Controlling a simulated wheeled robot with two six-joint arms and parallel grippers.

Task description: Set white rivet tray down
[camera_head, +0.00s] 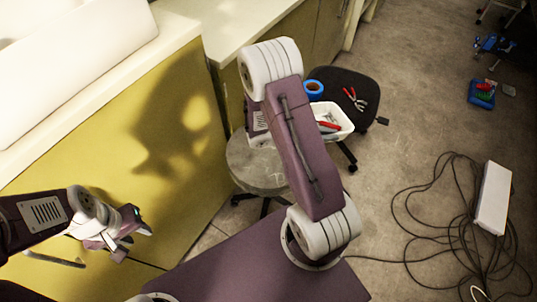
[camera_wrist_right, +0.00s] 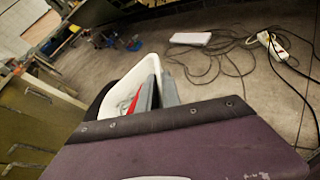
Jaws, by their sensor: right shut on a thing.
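The white rivet tray (camera_head: 343,131) is at the black seat in the head view, partly behind my right arm. Something red and some grey items show in it. In the right wrist view the tray (camera_wrist_right: 117,83) shows its white wall and a red item beside the grey fingers of my right gripper (camera_wrist_right: 160,92). This gripper is shut on the tray; in the head view my arm hides it. I cannot tell whether the tray touches the seat. My left gripper (camera_head: 135,228) is at the lower left, away from the tray, and its opening is unclear.
The black seat (camera_head: 345,88) also bears a blue tape roll (camera_head: 314,88) and red-handled pliers (camera_head: 355,98). A round grey stool (camera_head: 250,168) stands beside it. A yellow cabinet (camera_head: 120,150) borders the left. Cables and a white box (camera_head: 493,198) lie on the floor at right.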

